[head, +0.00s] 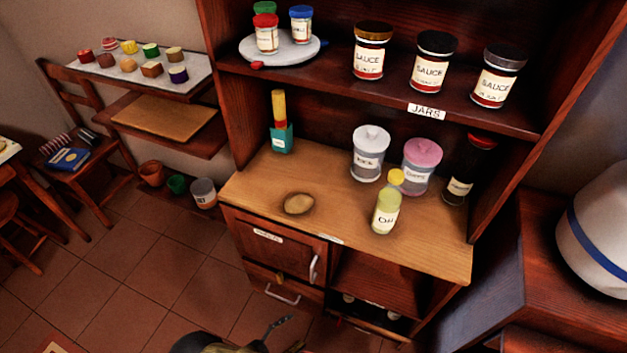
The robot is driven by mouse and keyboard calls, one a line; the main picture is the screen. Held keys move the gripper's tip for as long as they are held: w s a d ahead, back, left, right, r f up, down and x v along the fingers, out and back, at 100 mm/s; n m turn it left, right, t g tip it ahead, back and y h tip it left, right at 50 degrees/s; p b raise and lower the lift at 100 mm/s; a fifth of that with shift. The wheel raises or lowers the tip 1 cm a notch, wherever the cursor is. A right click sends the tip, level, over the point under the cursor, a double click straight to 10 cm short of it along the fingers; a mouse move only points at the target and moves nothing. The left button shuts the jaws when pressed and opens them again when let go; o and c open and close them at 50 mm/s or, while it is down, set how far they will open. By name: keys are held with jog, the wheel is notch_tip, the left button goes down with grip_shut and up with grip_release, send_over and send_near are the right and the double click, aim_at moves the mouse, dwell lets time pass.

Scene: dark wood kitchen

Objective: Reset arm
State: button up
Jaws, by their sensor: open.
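My gripper (294,331) shows at the bottom edge of the head view, low in front of the wooden cabinet. Its two fingers are spread apart and point to the right. I see nothing between them. The dark, rounded part of my arm beside it is cut off by the bottom edge. The gripper looks clear of the drawer handle (283,295) above it in the picture, though the exact gap is hard to tell.
On the cabinet's counter (340,215) stand a potato-like item (299,204), an oil bottle (386,210), and lidded jars (370,153). Sauce jars (433,62) line the shelf above. A cabinet door handle (313,268) sticks out. Tiled floor (150,270) is open at left.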

jog(key=d+r+m+g+y+p, duration=0.1)
jog(key=d+r+m+g+y, duration=0.2)
jog(key=r, duration=0.9)
jog(key=d+r+m+g+y+p, duration=0.15)
jog(key=r+g, duration=0.25)
jog(key=r, duration=0.9)
jog(key=d+r+m+g+y, duration=0.2)
jog(key=r+m+g, duration=0.15)
jog(key=r, duration=0.85)
jog(key=s+d+r+m+t+y+p, duration=0.1)
jog(key=d+r+m+t, duration=0.1)
jog(key=d+r, duration=0.4)
jog(key=s+d+r+m+t+y+p, duration=0.1)
jog(key=d+r+m, duration=0.3)
jog(key=r, duration=1)
jog(key=s+d+r+m+t+y+p, duration=0.1)
jog(key=d+r+m+t+y+p, duration=0.1)
jog(key=d+r, duration=0.7)
jog(key=shift+s+d+r+m+t+y, duration=0.25)
jog(key=shift+d+r+m+t+y, duration=0.15)
jog(key=shift+r+m+t, duration=0.4)
